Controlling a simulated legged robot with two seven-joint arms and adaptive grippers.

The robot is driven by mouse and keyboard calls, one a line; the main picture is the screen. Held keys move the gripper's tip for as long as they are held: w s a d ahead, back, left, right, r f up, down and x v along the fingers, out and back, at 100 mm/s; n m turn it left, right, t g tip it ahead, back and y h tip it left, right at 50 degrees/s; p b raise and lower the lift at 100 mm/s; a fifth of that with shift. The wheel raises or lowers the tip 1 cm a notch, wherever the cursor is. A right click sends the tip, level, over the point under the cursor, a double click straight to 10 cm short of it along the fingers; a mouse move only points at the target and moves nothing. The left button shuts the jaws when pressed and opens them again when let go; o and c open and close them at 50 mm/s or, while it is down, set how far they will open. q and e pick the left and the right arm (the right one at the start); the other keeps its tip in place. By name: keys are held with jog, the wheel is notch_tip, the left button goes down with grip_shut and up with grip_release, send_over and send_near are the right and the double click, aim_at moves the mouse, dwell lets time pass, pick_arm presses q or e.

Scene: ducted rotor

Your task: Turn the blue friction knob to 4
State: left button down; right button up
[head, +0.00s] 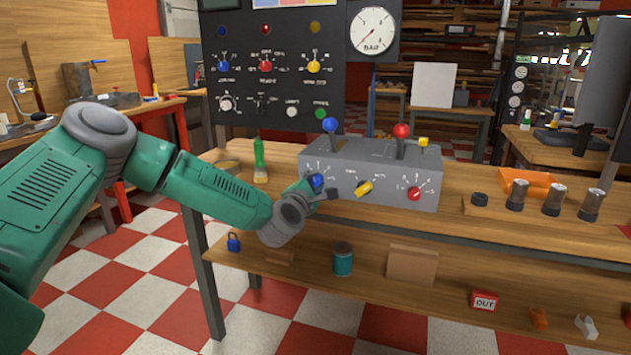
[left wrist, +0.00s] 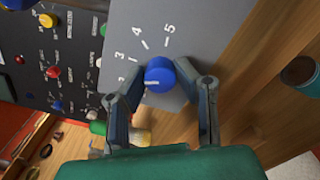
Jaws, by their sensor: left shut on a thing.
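The blue friction knob (head: 316,181) is at the left end of the front face of a grey control box (head: 330,205). My left gripper (head: 320,190) is at this knob and partly covers it. In the left wrist view the blue knob (left wrist: 159,73) lies between the two fingers of my left gripper (left wrist: 160,88), which is shut on it. A printed scale from 1 to 5 curves around the knob there. A white line on the knob points left, roughly toward the 1 side. Finger contact is hard to see. My right gripper is not in view.
The box also carries a yellow knob (head: 364,188), a red knob (head: 414,194) and levers with blue (head: 330,125) and red (head: 401,131) balls. Dark cylinders (head: 552,199) and an orange tray (head: 530,184) are at right.

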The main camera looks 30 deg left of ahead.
pick_arm(q)
jog(key=m+p, duration=0.2)
jog(key=m, duration=0.4)
jog(key=shift+f+m, duration=0.15)
jog(key=shift+m, duration=0.15)
jog(key=m+p, duration=0.1)
jog(key=m, duration=0.1)
jog(key=m+p, duration=0.1)
jog(key=m, duration=0.1)
jog(key=shift+s+d+f+m, duration=0.1)
jog(key=shift+f+m, duration=0.1)
jog(key=shift+m, duration=0.1)
jog(key=shift+f+m+p, duration=0.1)
jog(key=shift+m+p, duration=0.2)
jog(key=shift+m, duration=0.4)
jog(key=shift+f, duration=0.1)
jog(key=c, duration=1.3)
grip_release()
jog(key=shift+o, duration=0.2)
jog(key=shift+r, duration=0.2)
